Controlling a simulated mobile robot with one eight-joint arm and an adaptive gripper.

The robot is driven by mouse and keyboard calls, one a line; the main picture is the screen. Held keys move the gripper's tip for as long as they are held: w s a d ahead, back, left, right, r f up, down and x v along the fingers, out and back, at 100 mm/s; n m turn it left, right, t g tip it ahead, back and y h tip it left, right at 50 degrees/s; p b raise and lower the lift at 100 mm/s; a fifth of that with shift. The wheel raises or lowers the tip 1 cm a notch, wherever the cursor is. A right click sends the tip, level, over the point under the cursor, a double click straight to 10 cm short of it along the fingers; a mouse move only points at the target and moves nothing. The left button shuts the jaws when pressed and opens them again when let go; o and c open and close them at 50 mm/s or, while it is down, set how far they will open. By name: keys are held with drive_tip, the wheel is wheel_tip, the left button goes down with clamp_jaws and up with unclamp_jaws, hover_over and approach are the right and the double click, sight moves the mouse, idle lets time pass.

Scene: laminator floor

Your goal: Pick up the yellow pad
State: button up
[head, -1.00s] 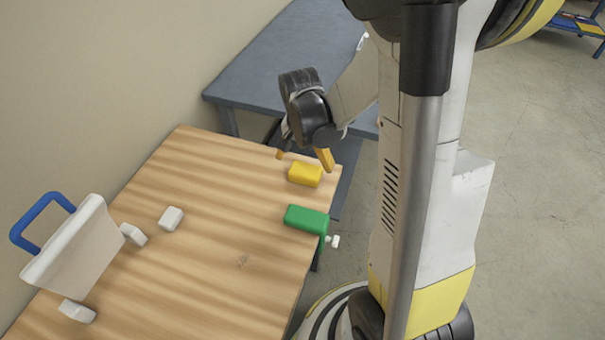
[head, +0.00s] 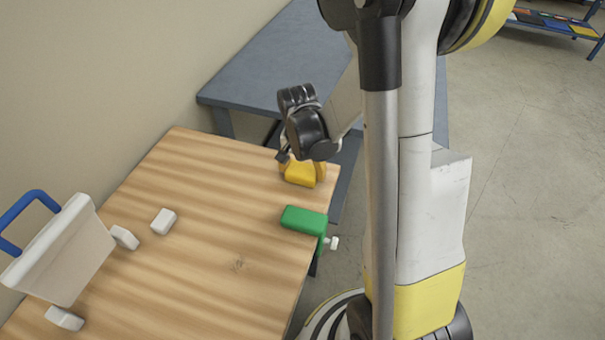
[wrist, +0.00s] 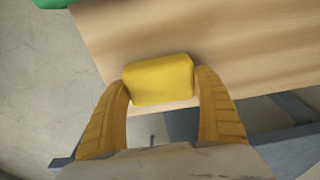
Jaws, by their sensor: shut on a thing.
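The yellow pad (head: 300,173) is a small rounded block near the far right corner of the wooden table. In the wrist view the yellow pad (wrist: 160,79) lies between the two orange-yellow fingers of my gripper (wrist: 162,96), one finger against each side. My gripper (head: 303,165) is shut on the pad in the head view, with its dark body just above and behind it. The fingers partly hide the pad's far side there. I cannot tell whether the pad is lifted off the table.
A green block (head: 304,220) sits close by at the table's right edge, with a small white piece beside it. White blocks (head: 163,221) and a white panel with a blue handle (head: 48,250) are at the left. The wooden table (head: 190,290) is clear in the middle. A grey bench (head: 262,75) stands behind.

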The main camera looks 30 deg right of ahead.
sight(303, 168)
drive_tip(key=shift+r, duration=0.1)
wheel_tip(303, 168, up, 4)
drive_tip(key=p, duration=0.2)
drive_tip(key=shift+r+p, duration=0.25)
drive_tip(key=shift+p, duration=0.15)
drive_tip(key=s+d+r+p, duration=0.3)
drive_tip(key=s+d+r, duration=0.3)
drive_tip(key=s+d, duration=0.2)
drive_tip(key=shift+s+p, duration=0.3)
drive_tip(key=shift+r, duration=0.1)
drive_tip(key=o, duration=0.4)
drive_tip(key=shift+c, duration=0.9)
drive_tip(key=shift+a, duration=0.1)
